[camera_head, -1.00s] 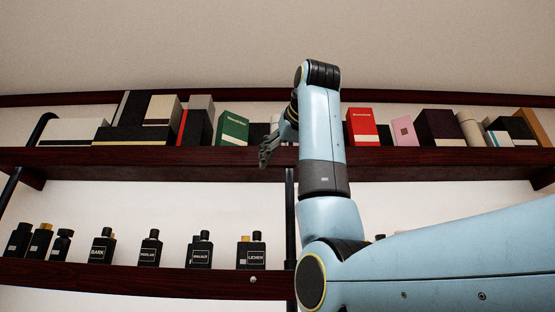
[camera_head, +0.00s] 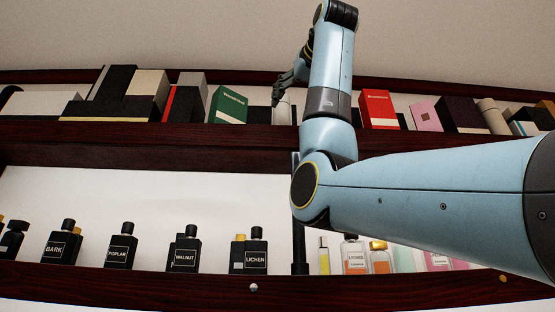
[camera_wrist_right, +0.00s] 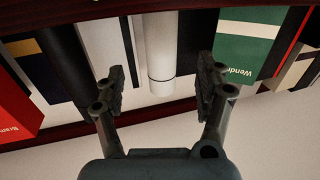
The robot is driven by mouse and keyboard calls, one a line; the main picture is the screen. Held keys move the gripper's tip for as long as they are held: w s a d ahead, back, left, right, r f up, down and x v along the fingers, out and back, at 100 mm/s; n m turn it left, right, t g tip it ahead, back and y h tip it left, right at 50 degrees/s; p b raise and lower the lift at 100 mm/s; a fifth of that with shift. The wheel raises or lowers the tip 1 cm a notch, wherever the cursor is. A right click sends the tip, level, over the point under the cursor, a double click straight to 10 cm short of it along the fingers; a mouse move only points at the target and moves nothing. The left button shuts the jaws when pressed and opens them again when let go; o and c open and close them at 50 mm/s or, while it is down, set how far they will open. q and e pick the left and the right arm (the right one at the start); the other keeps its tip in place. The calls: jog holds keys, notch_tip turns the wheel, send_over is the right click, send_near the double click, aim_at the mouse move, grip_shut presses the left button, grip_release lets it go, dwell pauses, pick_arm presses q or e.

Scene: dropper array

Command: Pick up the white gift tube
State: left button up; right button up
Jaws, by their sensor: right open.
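The white gift tube (camera_wrist_right: 158,55) stands on the upper shelf and shows as a pale upright cylinder between my right fingers in the right wrist view. In the head view a small part of the tube (camera_head: 283,112) shows just below my right gripper (camera_head: 287,88), beside my arm. My right gripper (camera_wrist_right: 160,80) is open, its two fingers spread on either side of the tube's line, with gaps on both sides. I cannot tell how far the fingertips are from it in depth. My left gripper is not in view.
On the upper shelf (camera_head: 130,134), a green box (camera_head: 229,106) stands left of the tube and a red box (camera_head: 379,108) right of it. Dark boxes stand close by. A beige tube (camera_head: 493,115) is farther right. Several bottles line the lower shelf (camera_head: 150,283).

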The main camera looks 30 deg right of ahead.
aim_at(285, 116)
jog(key=p+x, duration=0.1)
jog(key=x, duration=0.2)
jog(key=shift+w+r+p, duration=0.15)
jog(key=shift+r+p, duration=0.05)
jog(key=shift+p, duration=0.1)
jog(key=shift+w+d+f, duration=0.1)
jog(key=shift+w+d, duration=0.05)
jog(key=shift+w, duration=0.15)
jog(key=p+x, duration=0.3)
jog(key=x, duration=0.1)
jog(key=shift+w+f+p, duration=0.15)
jog(key=shift+w+p, duration=0.15)
jog(key=shift+w, duration=0.05)
jog(key=shift+w+d+f, duration=0.1)
jog(key=shift+w, duration=0.15)
jog(key=shift+c, duration=0.6)
jog(key=shift+s, duration=0.1)
jog(key=c, duration=1.2)
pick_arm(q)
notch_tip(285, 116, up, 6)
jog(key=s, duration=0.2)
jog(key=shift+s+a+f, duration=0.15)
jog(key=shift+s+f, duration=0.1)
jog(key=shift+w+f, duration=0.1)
